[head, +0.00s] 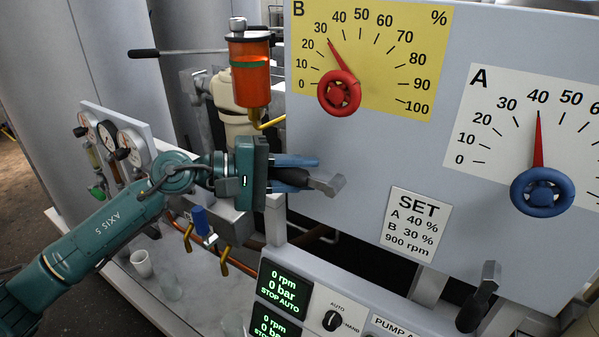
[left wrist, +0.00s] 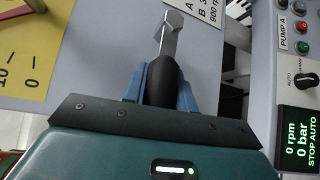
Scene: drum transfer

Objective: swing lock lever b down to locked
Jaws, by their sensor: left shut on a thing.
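Lock lever b has a dark grip and a grey metal arm (head: 331,186). It sits on the grey panel below the yellow B dial. It points sideways to the left, roughly level, not down. My left gripper (head: 300,174) has its blue fingers closed around the dark grip. In the left wrist view the grip (left wrist: 162,82) stands between the two blue fingers (left wrist: 161,88), with the metal arm reaching away from them. Part of the grip is hidden by the fingers. My right gripper is not in view.
A second lever (head: 475,308) hangs grip-down at lower right. Above are the red B handwheel (head: 339,93) and blue A handwheel (head: 542,192). A SET card (head: 417,222) is right of lever b. The control box (head: 335,315) stands below; an orange cylinder (head: 250,80) is above my gripper.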

